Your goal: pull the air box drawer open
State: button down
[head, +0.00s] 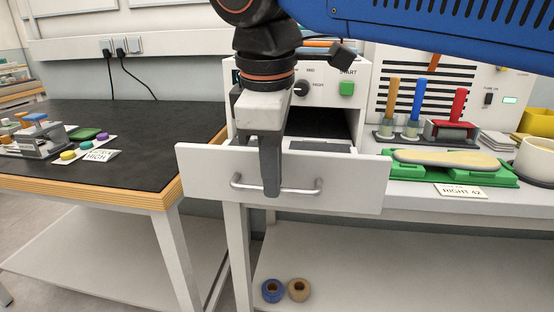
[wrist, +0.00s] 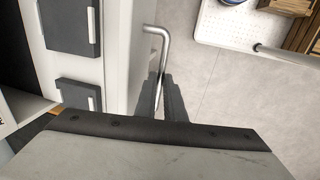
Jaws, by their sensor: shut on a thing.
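The white air box (head: 355,75) stands on the bench, with a START button and a knob on its face. Its drawer (head: 350,175) stands out from the box, and a grey pad (head: 320,146) shows just behind the drawer front. My gripper (head: 271,188) points down at the drawer front and is shut on the metal bar handle (head: 305,190), left of its middle. In the wrist view my gripper's fingers (wrist: 165,100) close around the handle (wrist: 157,31). Two dark pads (wrist: 70,22) with white strips lie inside the drawer in that view. The arm hides part of the box.
A green fixture (head: 510,180) with an insole (head: 450,159) and a label (head: 461,191) lies right of the drawer. A dark-topped table (head: 140,140) with small tools stands to the left. Two rolls (head: 299,290) sit on the shelf below.

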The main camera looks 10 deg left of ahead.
jog(key=shift+s, duration=0.9)
jog(key=c, duration=1.8)
grip_release()
jog(key=shift+c, duration=0.2)
jog(key=s+r, duration=0.3)
jog(key=r, duration=1.4)
jog(key=shift+s, duration=0.1)
